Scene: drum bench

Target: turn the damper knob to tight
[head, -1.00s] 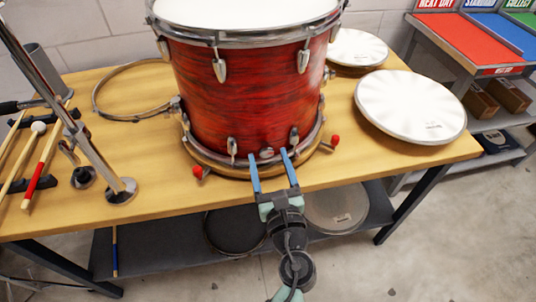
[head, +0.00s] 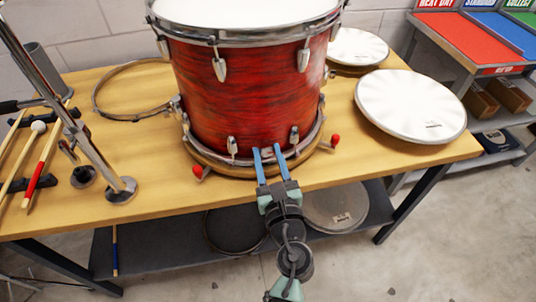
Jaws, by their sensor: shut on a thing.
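A red snare drum (head: 245,95) with chrome hoops and lugs stands upright on the wooden bench (head: 395,165). In the earlier picture a small round metal knob showed low on the drum's front. The damper knob is now hidden between my fingertips. My gripper (head: 267,152) reaches in from the front edge of the bench. Its two blue fingers are close together at the drum's lower front and shut on the knob. Which way the knob is turned cannot be seen.
Red-tipped pegs (head: 198,171) stick out low on both sides of the drum. White drumheads (head: 411,106) lie at the right. A chrome stand (head: 90,140) and mallets (head: 42,165) are at the left. A loose hoop (head: 128,92) lies behind.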

